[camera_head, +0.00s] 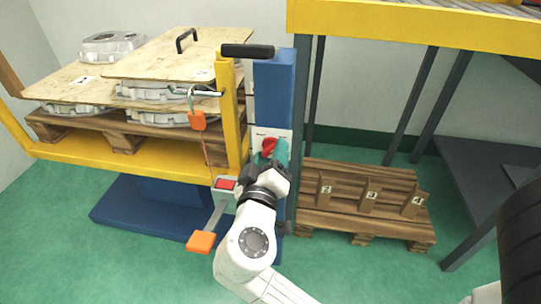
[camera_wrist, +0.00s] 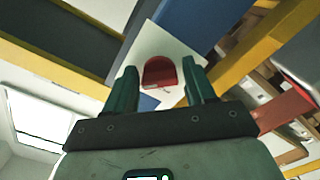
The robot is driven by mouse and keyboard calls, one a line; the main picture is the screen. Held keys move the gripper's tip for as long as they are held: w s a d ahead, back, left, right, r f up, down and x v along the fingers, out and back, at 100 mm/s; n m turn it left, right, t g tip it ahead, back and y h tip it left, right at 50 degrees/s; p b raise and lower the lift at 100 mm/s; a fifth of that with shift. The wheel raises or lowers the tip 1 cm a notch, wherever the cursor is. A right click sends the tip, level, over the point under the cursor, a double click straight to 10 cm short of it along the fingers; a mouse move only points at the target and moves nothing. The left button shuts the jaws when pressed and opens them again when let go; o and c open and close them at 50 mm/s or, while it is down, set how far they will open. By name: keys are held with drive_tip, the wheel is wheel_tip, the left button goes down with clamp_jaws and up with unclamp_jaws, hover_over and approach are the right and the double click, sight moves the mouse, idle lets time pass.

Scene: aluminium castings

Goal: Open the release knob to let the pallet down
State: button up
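The red release knob (camera_head: 268,146) sits on a white label plate on the blue lift column (camera_head: 274,85). In the wrist view the knob (camera_wrist: 160,73) shows between my two teal fingers, with a gap on each side. My gripper (camera_wrist: 160,82) is open and empty. In the head view my gripper (camera_head: 279,153) is at the column, and one finger overlaps the right side of the knob. The wooden pallet (camera_head: 122,138) rests raised on the yellow lift frame (camera_head: 170,156), loaded with aluminium castings (camera_head: 165,93) and plywood boards (camera_head: 175,55).
An orange pedal (camera_head: 201,242) and a grey box with a red face (camera_head: 226,184) are beside my arm. An orange tag (camera_head: 197,121) hangs on the yellow frame. Green floor is clear front left.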

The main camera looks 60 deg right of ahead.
drive_tip(key=shift+o, duration=1)
drive_tip(key=shift+a, duration=0.1)
drive_tip(key=p+v, duration=0.3)
drive_tip(key=v, duration=0.7)
drive_tip(key=shift+a, duration=0.25)
drive_tip(key=shift+s, duration=0.15)
